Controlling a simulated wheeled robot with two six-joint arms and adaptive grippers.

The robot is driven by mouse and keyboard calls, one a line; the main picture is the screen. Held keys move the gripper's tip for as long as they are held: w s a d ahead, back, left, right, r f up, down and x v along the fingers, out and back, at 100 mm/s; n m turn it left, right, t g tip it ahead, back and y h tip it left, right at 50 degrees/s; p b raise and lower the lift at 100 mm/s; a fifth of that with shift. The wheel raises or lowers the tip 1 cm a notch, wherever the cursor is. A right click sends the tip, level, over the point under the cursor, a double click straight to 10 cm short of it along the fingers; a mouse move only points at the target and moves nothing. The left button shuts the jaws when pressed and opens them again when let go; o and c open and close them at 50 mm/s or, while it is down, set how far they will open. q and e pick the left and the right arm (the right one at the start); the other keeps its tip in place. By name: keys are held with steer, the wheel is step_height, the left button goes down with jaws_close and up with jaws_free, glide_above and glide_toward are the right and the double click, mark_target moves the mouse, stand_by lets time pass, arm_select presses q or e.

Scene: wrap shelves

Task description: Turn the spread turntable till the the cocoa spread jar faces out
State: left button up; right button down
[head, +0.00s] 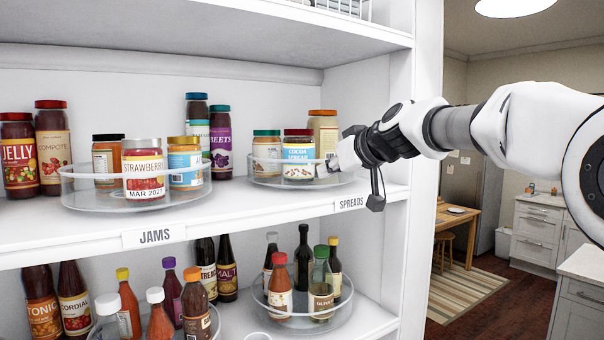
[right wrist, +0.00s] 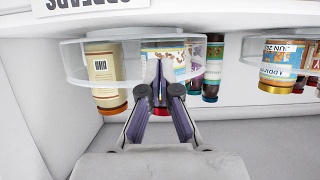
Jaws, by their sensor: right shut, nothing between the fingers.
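The clear spread turntable (head: 262,181) stands on the shelf above the SPREADS label. The cocoa spread jar (head: 298,172), with a dark red lid and a blue and white label, stands at its front with the label facing out. A green-lidded jar (head: 266,146) is at its left and a tall tan jar (head: 323,126) with an orange lid behind right. My right gripper (head: 333,164) is shut and empty at the turntable's front right edge. In the upside-down right wrist view its fingertips (right wrist: 159,70) overlap the rim and the cocoa jar; contact cannot be told. My left gripper is out of view.
The jam turntable (head: 75,196) stands to the left with several jars, a strawberry jar (head: 143,168) in front. A purple beets jar (head: 220,140) stands behind, between the turntables. The shelf's right side wall (head: 372,95) is close to my right gripper. Bottles fill the shelf below.

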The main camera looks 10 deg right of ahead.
steer(key=shift+w, duration=0.15)
steer(key=shift+w+p, duration=0.3)
steer(key=shift+w, duration=0.15)
steer(key=shift+w, duration=0.15)
steer(key=shift+d, duration=0.1)
steer(key=shift+d, duration=1.15)
